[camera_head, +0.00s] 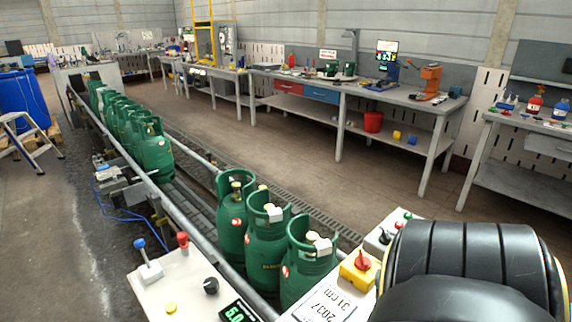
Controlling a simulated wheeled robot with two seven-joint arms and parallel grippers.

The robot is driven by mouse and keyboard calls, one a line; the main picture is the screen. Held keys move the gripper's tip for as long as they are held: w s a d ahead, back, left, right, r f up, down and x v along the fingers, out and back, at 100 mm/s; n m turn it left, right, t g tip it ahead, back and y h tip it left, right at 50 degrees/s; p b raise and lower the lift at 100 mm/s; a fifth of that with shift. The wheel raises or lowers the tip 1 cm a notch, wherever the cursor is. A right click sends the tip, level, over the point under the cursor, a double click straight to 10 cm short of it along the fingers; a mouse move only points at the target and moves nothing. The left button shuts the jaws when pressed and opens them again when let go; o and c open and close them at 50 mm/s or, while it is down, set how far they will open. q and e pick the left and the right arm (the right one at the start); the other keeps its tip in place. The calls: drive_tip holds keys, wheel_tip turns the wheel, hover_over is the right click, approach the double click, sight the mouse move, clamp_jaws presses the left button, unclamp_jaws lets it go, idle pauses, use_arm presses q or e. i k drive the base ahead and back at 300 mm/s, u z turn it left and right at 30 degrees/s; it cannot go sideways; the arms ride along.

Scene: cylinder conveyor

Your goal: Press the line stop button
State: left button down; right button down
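A yellow box with a red knob or button (360,266) sits on the control panel at the front right, just left of a large black rounded part of my own body. A small red button (407,216) and a green one (399,225) show on a box behind it. A white control panel (180,283) at the front centre carries a blue lever, a red-topped lever (183,240), a black knob, a yellow button and a green display. I cannot read which control is labelled line stop. Neither gripper's fingers are in view.
Green gas cylinders (265,240) stand on the conveyor (192,198), three close by and several farther back. Workbenches (345,88) with tools line the wall. A step stool (30,140) and blue barrel (22,100) stand at left. The floor between conveyor and benches is clear.

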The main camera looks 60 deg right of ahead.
sight(398, 224)
drive_tip(key=z, duration=2.8)
